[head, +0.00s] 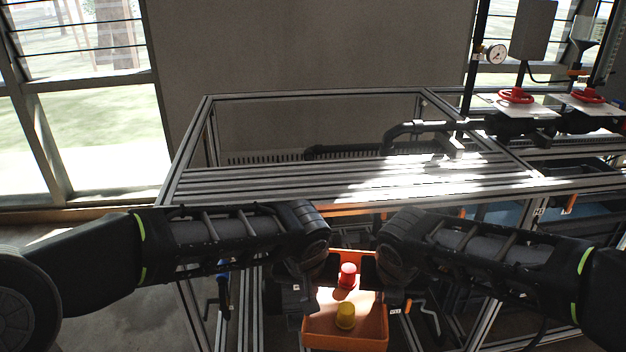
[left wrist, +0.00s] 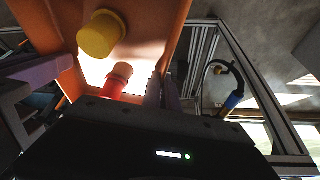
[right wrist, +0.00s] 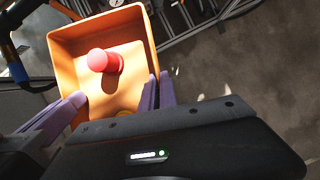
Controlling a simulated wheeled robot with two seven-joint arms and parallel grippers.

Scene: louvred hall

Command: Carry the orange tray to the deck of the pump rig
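The orange tray (head: 345,335) hangs in front of the rig, low in the head view. A red object (head: 348,275) and a yellow one (head: 345,316) stand inside it. My left gripper (head: 329,270) is shut on the tray's left wall; its purple fingers pinch the wall in the left wrist view (left wrist: 162,92). My right gripper (head: 370,272) is shut on the right wall, seen also in the right wrist view (right wrist: 157,92). The rig's slatted metal deck (head: 260,185) lies beyond the tray. The tray's underside is hidden.
Black pipes (head: 420,127) rise over the deck's right part. Red handwheels (head: 516,96) and a gauge (head: 496,54) stand further right. The deck's left and middle slats look clear. Metal frame posts and crank handles (head: 425,312) are close beside the tray.

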